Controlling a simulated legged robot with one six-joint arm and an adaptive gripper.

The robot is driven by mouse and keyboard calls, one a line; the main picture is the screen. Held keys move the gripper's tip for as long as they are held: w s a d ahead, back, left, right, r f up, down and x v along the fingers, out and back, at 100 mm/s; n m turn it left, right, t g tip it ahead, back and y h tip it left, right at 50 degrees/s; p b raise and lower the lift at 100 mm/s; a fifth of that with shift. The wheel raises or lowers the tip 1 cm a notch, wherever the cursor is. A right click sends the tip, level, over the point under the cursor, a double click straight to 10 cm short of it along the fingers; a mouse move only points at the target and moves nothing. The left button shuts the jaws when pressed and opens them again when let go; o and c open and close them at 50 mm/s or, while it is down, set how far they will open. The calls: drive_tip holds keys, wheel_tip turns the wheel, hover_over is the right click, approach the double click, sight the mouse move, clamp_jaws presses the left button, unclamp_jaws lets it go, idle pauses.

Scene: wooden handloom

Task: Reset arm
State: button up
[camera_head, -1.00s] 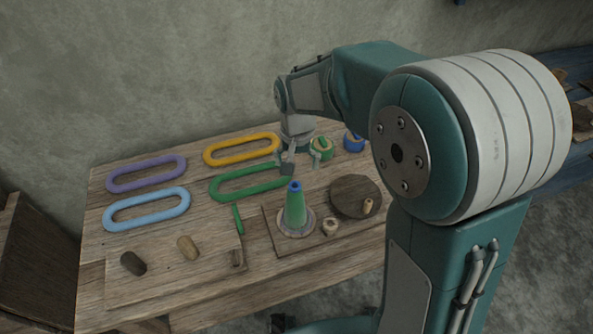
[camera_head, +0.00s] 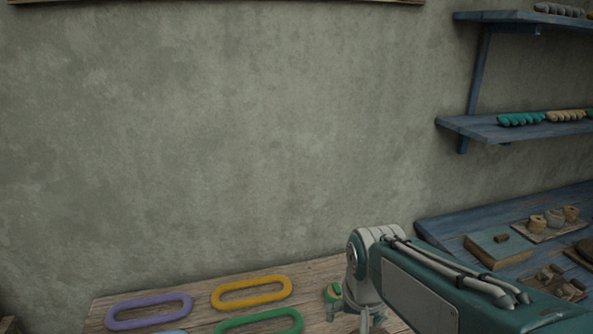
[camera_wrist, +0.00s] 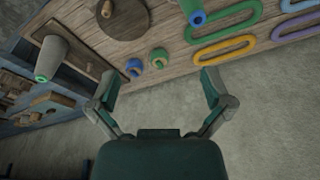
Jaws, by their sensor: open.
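My gripper (camera_wrist: 158,82) is open in the wrist view, its two fingers spread wide with nothing between them. Beyond the fingertips lie the edge of the wooden table (camera_wrist: 178,75) and bare grey wall. In the head view my gripper (camera_head: 356,316) is at the bottom, over the table's right part, partly cut off by the frame.
Purple (camera_head: 149,311), yellow (camera_head: 251,292) and green (camera_head: 260,320) oval rings lie on the table. A blue bench (camera_head: 440,226) and shelves (camera_head: 480,127) are at right. A cone with a green tip (camera_wrist: 52,58) stands left in the wrist view. The wall ahead is bare.

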drive_tip(key=s+d+r+t, duration=0.1)
drive_tip(key=s+d, duration=0.1)
drive_tip(key=s, duration=0.3)
drive_tip(key=s+d+r+n+t, duration=0.1)
drive_tip(key=s+d+r+t, duration=0.1)
drive_tip(key=s, duration=0.4)
drive_tip(key=shift+s+d+r, duration=0.2)
drive_tip(key=shift+s+d, duration=0.05)
drive_tip(key=shift+d, duration=0.45)
